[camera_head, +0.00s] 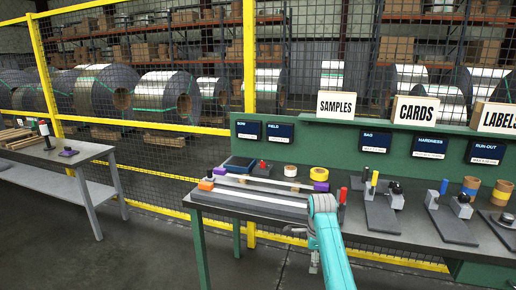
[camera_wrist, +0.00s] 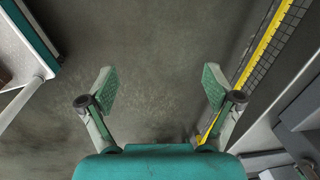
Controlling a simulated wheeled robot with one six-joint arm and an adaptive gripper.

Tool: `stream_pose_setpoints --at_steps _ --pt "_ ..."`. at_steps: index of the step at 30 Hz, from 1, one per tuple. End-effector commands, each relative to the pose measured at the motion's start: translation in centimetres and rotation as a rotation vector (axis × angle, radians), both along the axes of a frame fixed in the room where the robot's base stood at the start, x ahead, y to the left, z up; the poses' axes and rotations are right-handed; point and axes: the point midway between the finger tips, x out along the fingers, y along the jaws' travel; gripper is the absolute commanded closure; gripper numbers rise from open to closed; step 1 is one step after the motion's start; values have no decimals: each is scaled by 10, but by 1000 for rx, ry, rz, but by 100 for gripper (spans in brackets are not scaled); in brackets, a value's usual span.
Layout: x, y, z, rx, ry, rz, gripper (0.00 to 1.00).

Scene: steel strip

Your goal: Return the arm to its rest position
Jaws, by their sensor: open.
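My teal arm (camera_head: 328,242) reaches up from the bottom of the head view, in front of the workbench's front edge. My gripper (camera_wrist: 160,87) shows in the wrist view with its two green-padded fingers spread wide and nothing between them. Bare grey floor lies below and beyond the fingers. In the head view the gripper is small and partly hidden by the arm, beside the bench's front edge; I cannot tell the exact gap.
The dark workbench (camera_head: 230,211) holds a long steel strip fixture (camera_head: 262,202), tape rolls and several gauge stands. A side table (camera_head: 75,158) stands at left. Yellow-framed mesh fencing (camera_head: 250,60) runs behind, with steel coils beyond. Open floor (camera_head: 150,240) lies between the tables.

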Motion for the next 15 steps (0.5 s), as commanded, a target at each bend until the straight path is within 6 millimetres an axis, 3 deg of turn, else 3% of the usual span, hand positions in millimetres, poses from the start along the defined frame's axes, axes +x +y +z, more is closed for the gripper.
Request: stream_pose_setpoints --at_steps 6,15 --pt "-28 0 -84 -19 -79 124 10" --pt "-87 0 -184 -72 -219 321 10"
